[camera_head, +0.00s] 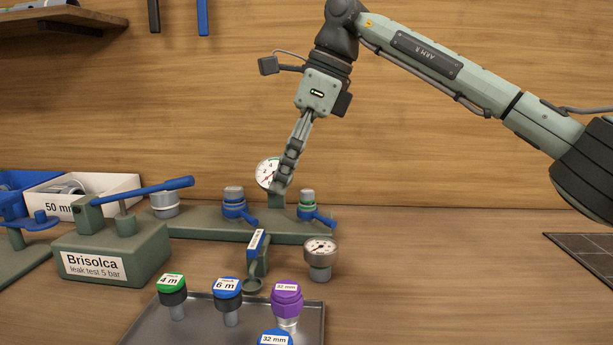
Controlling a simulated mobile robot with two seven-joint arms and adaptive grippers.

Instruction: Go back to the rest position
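My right arm comes in from the right, and its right gripper (281,188) points down at the back of the bench. Its fingertips overlap the right side of a white-faced gauge (267,172) on the green manifold (205,223). I cannot tell whether they touch it. The fingers show as one narrow strip, so their opening is hidden, and nothing is seen held in them. My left arm and gripper are not in view.
Valves with blue levers (234,204) stand on the manifold. A Brisolca test pump (112,250) is at left, beside a white bin (90,190). A loose gauge (320,258) stands behind a tray (200,333) of capped fittings. The right bench is mostly clear before a dark mat (590,255).

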